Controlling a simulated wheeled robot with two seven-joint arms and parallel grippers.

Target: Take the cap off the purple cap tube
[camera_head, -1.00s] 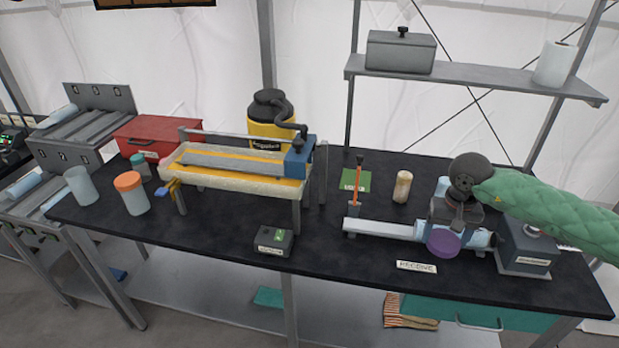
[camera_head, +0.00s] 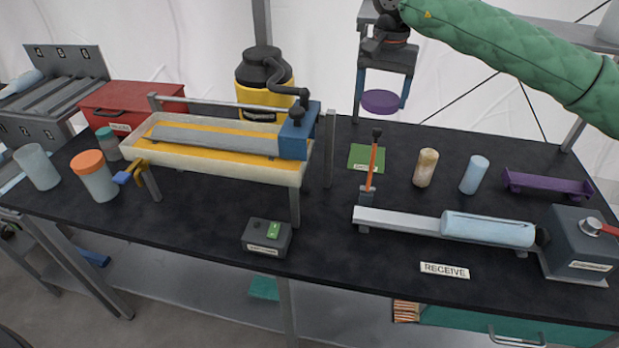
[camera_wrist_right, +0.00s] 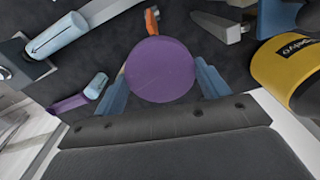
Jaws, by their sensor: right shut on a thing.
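My right gripper (camera_head: 383,98) is shut on a round purple cap (camera_head: 381,101) and holds it in the air above the back of the bench. The cap also shows between the blue fingers in the right wrist view (camera_wrist_right: 160,70). The light blue tube (camera_head: 488,229) lies on its side on the grey rail at the right of the bench. Its end towards the grey rail is bare of the purple cap, and its other end is at the grey box. My left gripper is not in view.
A grey box with a red lever (camera_head: 580,245) stands right of the tube. A purple rack (camera_head: 548,186), a small blue cylinder (camera_head: 474,175) and a tan jar (camera_head: 425,168) stand behind it. A yellow trough (camera_head: 215,150) is at left centre. The bench front around the RECEIVE label (camera_head: 445,270) is clear.

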